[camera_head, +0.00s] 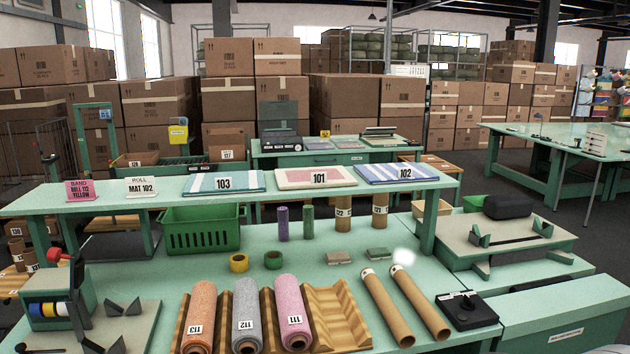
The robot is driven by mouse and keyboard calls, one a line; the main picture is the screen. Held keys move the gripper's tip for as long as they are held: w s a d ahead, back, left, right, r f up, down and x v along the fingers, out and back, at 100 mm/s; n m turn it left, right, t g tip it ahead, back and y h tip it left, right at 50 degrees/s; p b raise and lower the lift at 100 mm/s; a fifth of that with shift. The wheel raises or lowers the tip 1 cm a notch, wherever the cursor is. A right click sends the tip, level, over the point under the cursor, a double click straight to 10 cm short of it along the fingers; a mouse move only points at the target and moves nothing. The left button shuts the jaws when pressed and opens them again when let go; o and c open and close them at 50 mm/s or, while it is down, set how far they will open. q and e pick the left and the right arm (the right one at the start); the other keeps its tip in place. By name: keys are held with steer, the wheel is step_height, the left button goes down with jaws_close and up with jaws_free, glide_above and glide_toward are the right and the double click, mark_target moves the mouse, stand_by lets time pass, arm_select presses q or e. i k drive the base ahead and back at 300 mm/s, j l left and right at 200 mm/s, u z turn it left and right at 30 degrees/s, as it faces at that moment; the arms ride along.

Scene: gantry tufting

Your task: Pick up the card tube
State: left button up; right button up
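Two brown card tubes lie side by side on the green bench, slanting toward the front: the left tube (386,308) and the right tube (420,303). A pale round blur shows by the far end of the right one. Two more brown card tubes with number labels stand upright further back, a left one (343,213) and a right one (380,211). Which tube the task means cannot be told. Neither of my grippers is in view.
Left of the lying tubes, a wooden cradle (337,318) holds rolls 113 (200,310), 112 (245,308) and 111 (289,305). A black device (467,311) sits close on their right. A raised shelf (280,192) spans the back, above a green crate (203,233).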

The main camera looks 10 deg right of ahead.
mark_target(396, 325)
steer(key=i+z, duration=0.15)
steer(key=z, duration=0.2)
steer(key=i+j+z, duration=0.15)
steer(key=z, duration=0.15)
steer(key=i+j+z, duration=0.15)
steer(key=z, duration=0.2)
